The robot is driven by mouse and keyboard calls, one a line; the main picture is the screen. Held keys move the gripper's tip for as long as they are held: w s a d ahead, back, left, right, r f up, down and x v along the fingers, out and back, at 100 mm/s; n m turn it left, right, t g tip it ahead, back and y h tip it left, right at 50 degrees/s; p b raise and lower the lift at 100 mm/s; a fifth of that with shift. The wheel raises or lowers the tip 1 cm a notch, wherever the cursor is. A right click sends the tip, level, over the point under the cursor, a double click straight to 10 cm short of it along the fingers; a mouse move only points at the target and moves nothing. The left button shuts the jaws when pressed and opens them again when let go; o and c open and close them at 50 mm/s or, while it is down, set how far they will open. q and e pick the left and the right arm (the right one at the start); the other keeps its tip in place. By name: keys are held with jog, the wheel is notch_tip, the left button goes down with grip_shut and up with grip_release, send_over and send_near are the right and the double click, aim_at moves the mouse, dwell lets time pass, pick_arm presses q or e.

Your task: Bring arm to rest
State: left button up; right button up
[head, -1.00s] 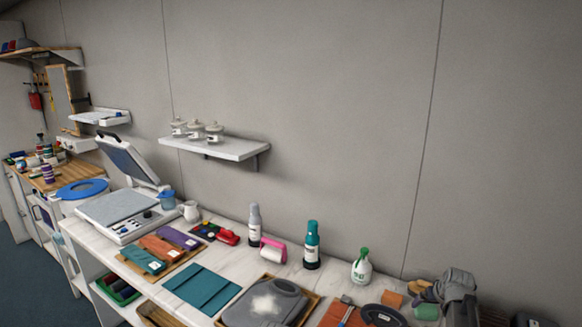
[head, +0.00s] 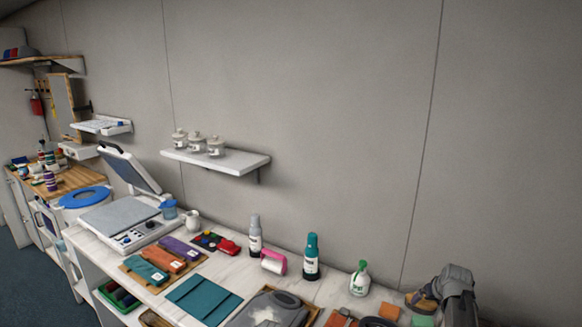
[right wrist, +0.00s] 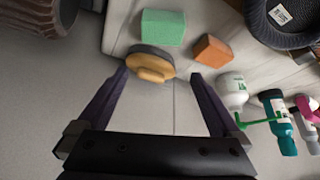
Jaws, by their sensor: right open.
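My right gripper (head: 422,302) is at the lower right of the head view, over the right end of the white counter (head: 225,268). In the right wrist view my right gripper (right wrist: 165,82) has its fingers wide apart. A round tan and dark object (right wrist: 151,64) shows between and beyond the fingertips. I see nothing gripped. My left gripper is not in view.
Near the right gripper are an orange block (right wrist: 212,50), a green block (right wrist: 163,27) and a white spray bottle (head: 360,279). A teal bottle (head: 312,258) and grey bottle (head: 255,235) stand further left. A wall shelf (head: 215,160) holds jars. The wall at right is bare.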

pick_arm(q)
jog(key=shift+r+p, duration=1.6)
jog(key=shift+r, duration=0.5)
pick_arm(e)
jog(key=shift+m, duration=0.4)
jog(key=shift+w+a+r, duration=0.2)
jog(key=shift+a+r, duration=0.35)
jog(key=shift+r, duration=0.15)
jog(key=shift+w+a+r, duration=0.2)
jog(key=shift+a+r, duration=0.3)
jog(key=shift+r, duration=0.15)
jog(key=shift+w+a+r, duration=0.2)
jog(key=shift+a+r, duration=0.35)
jog(key=shift+r, duration=0.15)
